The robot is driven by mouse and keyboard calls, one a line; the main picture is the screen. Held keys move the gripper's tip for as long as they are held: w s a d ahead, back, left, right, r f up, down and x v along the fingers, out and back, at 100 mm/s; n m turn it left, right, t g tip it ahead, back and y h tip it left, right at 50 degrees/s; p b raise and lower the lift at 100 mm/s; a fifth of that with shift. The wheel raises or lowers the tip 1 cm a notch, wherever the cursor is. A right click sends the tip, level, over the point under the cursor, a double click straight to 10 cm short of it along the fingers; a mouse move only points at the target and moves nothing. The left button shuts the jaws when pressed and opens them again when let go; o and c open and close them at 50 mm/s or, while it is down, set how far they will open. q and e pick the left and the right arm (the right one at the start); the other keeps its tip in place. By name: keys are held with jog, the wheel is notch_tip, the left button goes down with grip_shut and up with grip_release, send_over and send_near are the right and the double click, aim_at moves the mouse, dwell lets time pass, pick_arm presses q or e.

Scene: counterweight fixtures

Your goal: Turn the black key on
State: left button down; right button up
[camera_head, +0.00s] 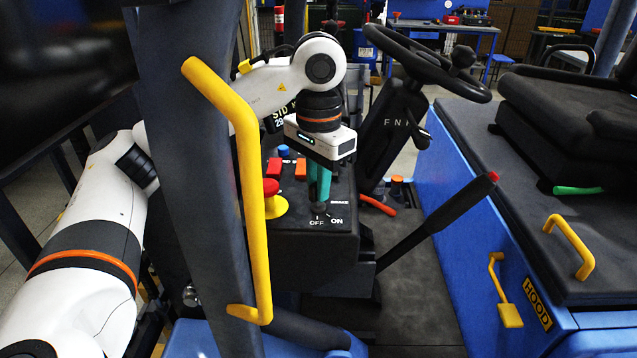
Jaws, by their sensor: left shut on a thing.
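The black key (319,208) sits in the dark control panel (300,240), just above the white OFF and ON labels. My left gripper (319,198) comes down from above with its teal fingers shut on the key. The fingers hide most of the key, so I cannot tell which label it points to. My right gripper is not in view.
A red mushroom button (271,188) on a yellow base, red switches and a blue button (284,151) are near the gripper. A yellow grab handle (252,190) stands in front of my left arm. A steering wheel (425,60) and black lever (440,220) are to the right.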

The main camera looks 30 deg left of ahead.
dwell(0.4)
pick_arm(q)
jog(key=c, duration=1.4)
grip_release()
jog(key=shift+c, duration=0.2)
notch_tip(320, 180, up, 12)
jog(key=p, duration=0.3)
